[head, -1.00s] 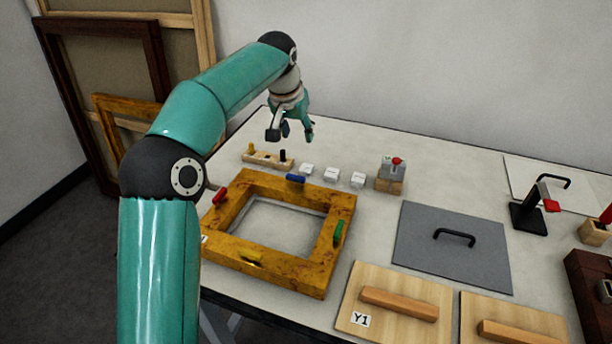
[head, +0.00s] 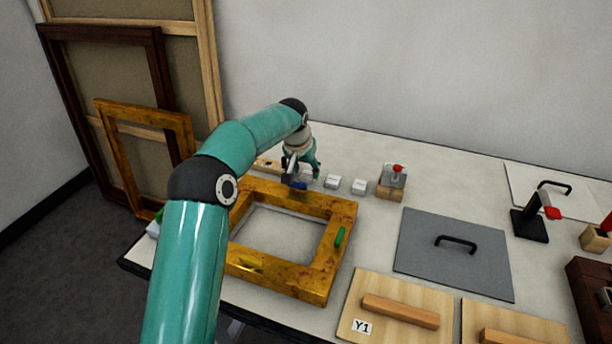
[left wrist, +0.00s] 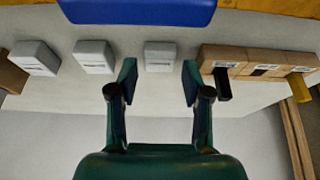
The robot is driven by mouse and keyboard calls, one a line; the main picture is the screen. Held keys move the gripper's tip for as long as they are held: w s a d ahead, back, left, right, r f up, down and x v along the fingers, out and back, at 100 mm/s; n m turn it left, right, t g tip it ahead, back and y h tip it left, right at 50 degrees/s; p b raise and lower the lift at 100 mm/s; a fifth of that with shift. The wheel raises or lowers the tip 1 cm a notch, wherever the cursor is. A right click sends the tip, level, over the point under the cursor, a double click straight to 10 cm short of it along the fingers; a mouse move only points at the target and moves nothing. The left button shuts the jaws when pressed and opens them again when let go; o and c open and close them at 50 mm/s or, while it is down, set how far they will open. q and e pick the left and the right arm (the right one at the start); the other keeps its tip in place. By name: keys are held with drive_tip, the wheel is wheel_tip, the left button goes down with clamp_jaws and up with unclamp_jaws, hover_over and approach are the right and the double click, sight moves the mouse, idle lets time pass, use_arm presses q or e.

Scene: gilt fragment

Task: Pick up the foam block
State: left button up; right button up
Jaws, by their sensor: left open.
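Three small pale blocks stand in a row behind the gilt frame (head: 336,256); which one is the foam block I cannot tell. In the head view the middle one (head: 332,182) and right one (head: 359,187) are clear, while my left gripper (head: 301,174) partly hides the left one. In the left wrist view, the block nearest the wooden holder (left wrist: 160,57) shows between and beyond my open fingers, with nothing gripped. The other two (left wrist: 93,57) (left wrist: 35,58) lie to its left. My right gripper is not in view.
A blue piece (left wrist: 138,10) sits on the frame's back bar, close to my left gripper. The wooden holder (left wrist: 258,62) has dark and yellow pegs. A wooden block with a red-topped grey piece (head: 393,180) stands right of the row. A grey plate (head: 450,270) lies farther right.

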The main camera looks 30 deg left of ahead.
use_arm(q)
drive_tip(key=shift+x, duration=1.1)
drive_tip(key=c, duration=0.5)
drive_tip(key=shift+r, duration=0.15)
